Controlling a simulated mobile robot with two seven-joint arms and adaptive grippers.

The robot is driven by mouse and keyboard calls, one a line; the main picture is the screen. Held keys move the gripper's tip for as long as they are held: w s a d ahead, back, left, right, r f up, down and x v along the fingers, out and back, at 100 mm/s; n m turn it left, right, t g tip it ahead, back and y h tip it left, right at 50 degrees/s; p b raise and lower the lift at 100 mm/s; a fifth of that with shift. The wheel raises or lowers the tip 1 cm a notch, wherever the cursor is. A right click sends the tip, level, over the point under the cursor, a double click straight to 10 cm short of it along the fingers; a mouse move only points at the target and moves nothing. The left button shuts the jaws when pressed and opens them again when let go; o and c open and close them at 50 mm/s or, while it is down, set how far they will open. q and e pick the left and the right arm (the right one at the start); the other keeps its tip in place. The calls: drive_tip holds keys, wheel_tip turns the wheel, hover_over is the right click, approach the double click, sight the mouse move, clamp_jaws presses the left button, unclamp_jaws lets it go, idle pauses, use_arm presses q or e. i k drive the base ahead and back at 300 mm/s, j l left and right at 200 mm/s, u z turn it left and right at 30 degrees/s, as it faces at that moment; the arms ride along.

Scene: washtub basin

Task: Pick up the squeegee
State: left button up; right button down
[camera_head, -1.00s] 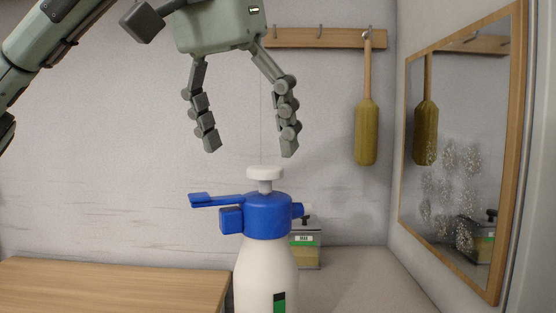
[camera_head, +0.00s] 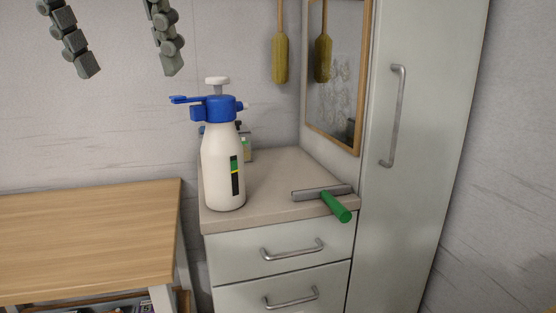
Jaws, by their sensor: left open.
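The squeegee (camera_head: 335,205) lies on the beige countertop (camera_head: 275,185) near its front right corner. Its grey bar rests on the top, and its green handle points toward me and sticks out past the front edge. My left gripper (camera_head: 130,72) is at the top left of the head view, open and empty, with its two jointed fingers pointing down. It is up and to the left of the squeegee, well apart from it. My right gripper is not in view.
A white spray bottle (camera_head: 222,165) with a blue head stands on the counter left of the squeegee. A small container (camera_head: 246,146) is behind it. A tall cabinet (camera_head: 420,130) and mirror (camera_head: 337,80) bound the right. A wooden table (camera_head: 85,230) is at the left.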

sight(327, 193)
drive_tip(key=k+j, duration=0.1)
drive_tip(key=k, duration=0.5)
drive_tip(key=k+j, duration=0.1)
drive_tip(key=k, duration=0.5)
